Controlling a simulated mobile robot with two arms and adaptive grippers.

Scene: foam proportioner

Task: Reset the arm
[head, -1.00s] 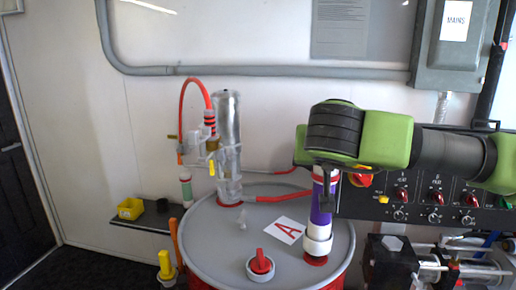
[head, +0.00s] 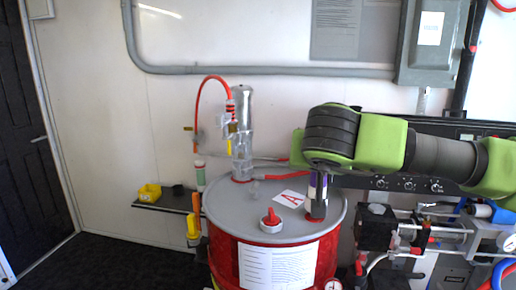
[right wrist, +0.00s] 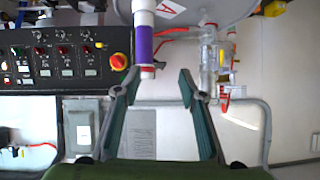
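My right arm comes in from the right in the head view, with its green and black wrist (head: 345,135) above the right part of the drum lid. In the right wrist view my right gripper (right wrist: 159,72) is open, its two fingers spread with nothing held. My left gripper is not in view.
A red drum (head: 225,255) with a grey lid (head: 232,207) bears a red cap (head: 270,221), an "A" card (head: 290,198) and a clear pump (head: 242,150) with a red hose. A control panel (right wrist: 62,58) and piping (head: 470,235) crowd the right. Dark floor (head: 130,255) is free at left.

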